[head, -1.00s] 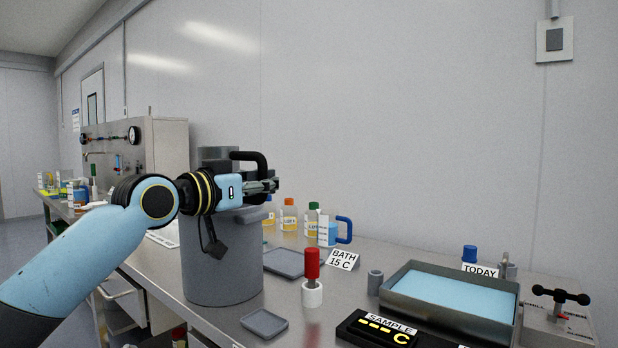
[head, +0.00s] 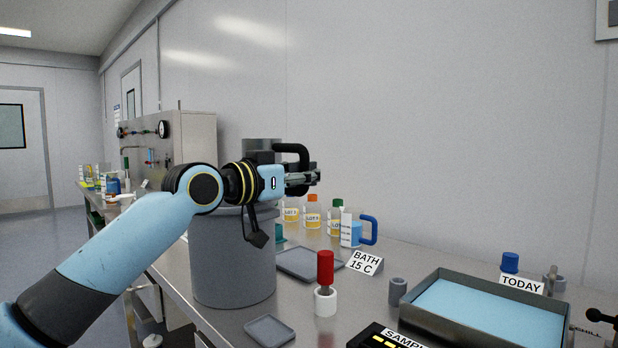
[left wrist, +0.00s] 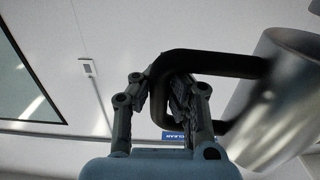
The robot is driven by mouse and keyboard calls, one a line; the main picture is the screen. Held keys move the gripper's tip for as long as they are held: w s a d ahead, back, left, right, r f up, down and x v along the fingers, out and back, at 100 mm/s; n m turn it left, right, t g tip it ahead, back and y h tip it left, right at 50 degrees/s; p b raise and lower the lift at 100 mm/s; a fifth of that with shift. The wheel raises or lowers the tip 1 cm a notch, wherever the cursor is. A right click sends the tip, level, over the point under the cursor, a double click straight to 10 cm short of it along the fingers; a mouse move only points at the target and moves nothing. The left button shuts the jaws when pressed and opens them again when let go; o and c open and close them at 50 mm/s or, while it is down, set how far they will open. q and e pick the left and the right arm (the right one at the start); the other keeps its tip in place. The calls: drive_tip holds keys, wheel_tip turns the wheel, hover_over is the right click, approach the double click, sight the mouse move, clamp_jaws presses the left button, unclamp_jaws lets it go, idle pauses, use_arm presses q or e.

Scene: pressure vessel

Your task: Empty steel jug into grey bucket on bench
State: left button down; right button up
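The steel jug (head: 261,146) shows above my left wrist in the head view, mostly hidden by it. It looks upright, above or behind the bucket's rim; I cannot tell which. Its black handle (head: 302,152) is beside my left gripper (head: 312,177). In the left wrist view the jug (left wrist: 285,95) is at the right, and my left gripper's fingers (left wrist: 172,92) are closed around its handle (left wrist: 215,63). The large grey bucket (head: 232,262) stands on the bench below my left wrist, which hides part of its rim. Its inside is hidden. My right gripper is not in view.
A grey tray (head: 296,264), a small dish (head: 268,332) and a red-handled tool in a white holder (head: 325,300) are right of the bucket. Bottles (head: 312,215) and a blue-handled jug (head: 353,232) stand behind. A bath of pale blue liquid (head: 490,312) is further right.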

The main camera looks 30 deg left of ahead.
sight(290, 148)
use_arm(q)
drive_tip(key=r+n+p, duration=0.1)
drive_tip(key=p, duration=0.1)
drive_tip(key=a+r+n+p, duration=0.1)
drive_tip(key=r+p, duration=0.1)
drive_tip(key=a+r+n+p, duration=0.1)
drive_tip(key=n+p, duration=0.1)
drive_tip(key=shift+w+a+r, duration=0.15)
drive_tip(key=shift+r, duration=0.25)
drive_tip(key=shift+a, duration=0.15)
drive_tip(key=shift+f, duration=0.1)
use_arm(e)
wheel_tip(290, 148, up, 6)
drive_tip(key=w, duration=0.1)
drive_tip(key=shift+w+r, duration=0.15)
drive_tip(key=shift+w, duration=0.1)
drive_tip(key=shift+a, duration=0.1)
use_arm(q)
drive_tip(key=w+a+r+n+t+p, duration=0.1)
drive_tip(key=a+r+n+p, duration=0.4)
drive_tip(key=a+n, duration=0.1)
drive_tip(key=shift+r+n+y, duration=0.15)
drive_tip(key=shift+n+y, duration=0.15)
drive_tip(key=shift+n, duration=0.4)
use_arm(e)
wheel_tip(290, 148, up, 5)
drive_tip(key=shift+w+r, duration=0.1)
